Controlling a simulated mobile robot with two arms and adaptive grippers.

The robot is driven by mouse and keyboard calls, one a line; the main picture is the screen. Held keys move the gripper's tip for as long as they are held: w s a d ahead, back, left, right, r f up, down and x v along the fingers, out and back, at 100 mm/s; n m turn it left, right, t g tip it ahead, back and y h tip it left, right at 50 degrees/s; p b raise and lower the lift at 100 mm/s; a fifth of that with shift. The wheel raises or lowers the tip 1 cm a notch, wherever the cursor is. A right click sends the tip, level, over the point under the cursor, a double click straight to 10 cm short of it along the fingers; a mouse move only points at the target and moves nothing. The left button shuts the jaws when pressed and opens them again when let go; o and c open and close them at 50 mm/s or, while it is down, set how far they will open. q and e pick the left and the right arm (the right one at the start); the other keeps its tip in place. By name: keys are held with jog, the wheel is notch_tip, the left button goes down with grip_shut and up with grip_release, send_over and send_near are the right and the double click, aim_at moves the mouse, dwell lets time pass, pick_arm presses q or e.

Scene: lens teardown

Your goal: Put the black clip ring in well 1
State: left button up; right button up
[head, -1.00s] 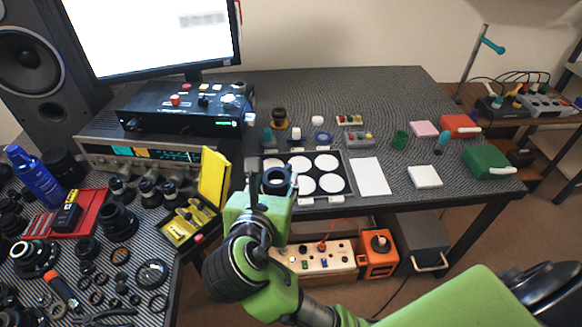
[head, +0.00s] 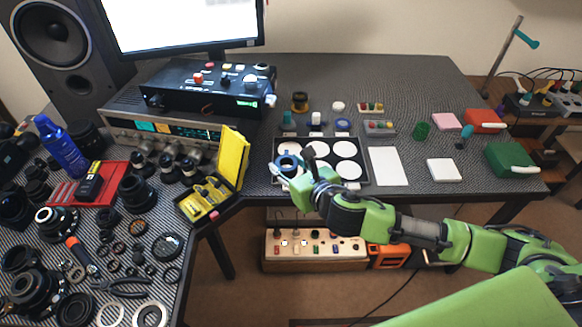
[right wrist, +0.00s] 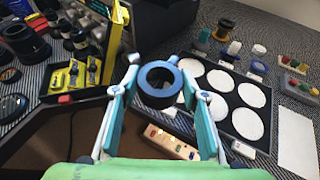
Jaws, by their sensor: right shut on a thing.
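The black clip ring (head: 288,163), dark with a bluish sheen, is in my right gripper (head: 284,173). In the right wrist view the ring (right wrist: 161,85) sits between the two fingertips (right wrist: 153,62), its opening facing the camera. The black tray (head: 322,184) has white round wells in two rows. The ring is over the tray's left end and overlaps the back-left well in the head view. I cannot tell its exact height, and no well numbers are readable. My left gripper is not in view.
A yellow open case (head: 232,160) stands close left of the tray. A white pad (head: 387,166) lies to its right. Small parts, including a blue ring (head: 343,124), stand behind it. A white socket box (head: 316,250) is below the table edge. The left table is crowded with lens parts.

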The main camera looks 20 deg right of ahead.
aim_at(290, 158)
jog(key=w, duration=0.1)
jog(key=w+d+f, duration=0.1)
jog(key=w, duration=0.1)
jog(key=w+f, duration=0.1)
jog(key=shift+w+d, duration=0.2)
jog(key=shift+d, duration=0.2)
jog(key=w+f, duration=0.1)
jog(key=f, duration=0.1)
jog(key=w+d+f, duration=0.1)
jog(key=w+f, duration=0.1)
jog(key=w+f+b, duration=0.1)
jog(key=f, duration=0.1)
jog(key=shift+w+d, duration=0.3)
jog(key=shift+d, duration=0.05)
jog(key=shift+w+f, duration=0.1)
jog(key=shift+f, duration=1.45)
jog(key=shift+f, duration=0.1)
jog(key=shift+f+b, duration=0.15)
jog(key=shift+b, duration=0.2)
jog(key=o, duration=0.9)
